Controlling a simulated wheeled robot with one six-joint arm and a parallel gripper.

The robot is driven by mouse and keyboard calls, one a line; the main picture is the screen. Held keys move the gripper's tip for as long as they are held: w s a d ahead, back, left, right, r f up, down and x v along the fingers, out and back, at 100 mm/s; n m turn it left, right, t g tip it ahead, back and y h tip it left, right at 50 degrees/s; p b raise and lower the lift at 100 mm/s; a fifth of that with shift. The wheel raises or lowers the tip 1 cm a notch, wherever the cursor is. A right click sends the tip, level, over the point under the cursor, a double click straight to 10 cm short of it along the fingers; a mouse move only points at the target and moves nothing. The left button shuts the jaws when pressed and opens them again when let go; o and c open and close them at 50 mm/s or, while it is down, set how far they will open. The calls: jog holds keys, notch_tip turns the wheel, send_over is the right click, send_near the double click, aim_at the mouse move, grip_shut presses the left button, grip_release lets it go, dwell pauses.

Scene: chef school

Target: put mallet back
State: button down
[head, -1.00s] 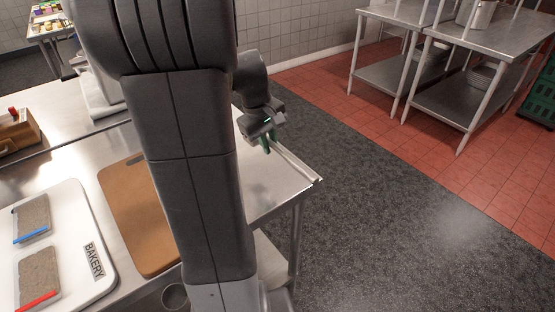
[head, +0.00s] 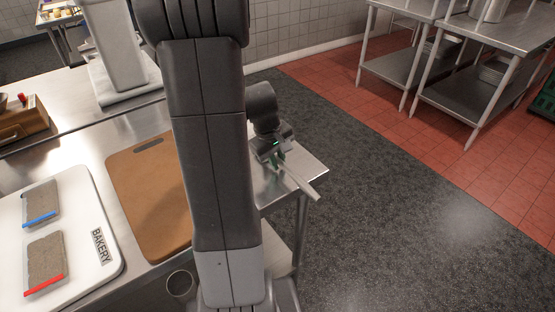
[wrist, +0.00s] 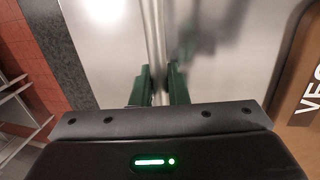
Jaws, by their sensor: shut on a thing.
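My gripper (head: 278,162) is over the right end of the steel counter, with its green fingers pointing down. A pale, slim rod (head: 303,183), which looks like the mallet's handle, runs from the fingers toward the lower right, past the counter's edge. In the wrist view the green fingers (wrist: 158,88) are closed around a grey metallic bar (wrist: 156,40) that runs away from me. The mallet's head cannot be made out in either view. My own arm hides part of the counter.
The steel counter (head: 305,162) ends at a corner beside the dark floor. A brown cutting board (head: 150,200) and a white BAKERY board (head: 105,275) with two grey slabs lie left of my arm. Steel shelves (head: 450,95) stand beyond the floor.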

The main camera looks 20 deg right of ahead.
jog(key=shift+f, duration=0.1)
jog(key=c, duration=1.4)
grip_release()
jog(key=v, duration=1.2)
jog(key=x, duration=1.1)
jog(key=shift+d+f, duration=0.1)
jog(key=shift+f, duration=0.3)
jog(key=shift+w+r, duration=0.1)
jog(key=shift+r, duration=0.9)
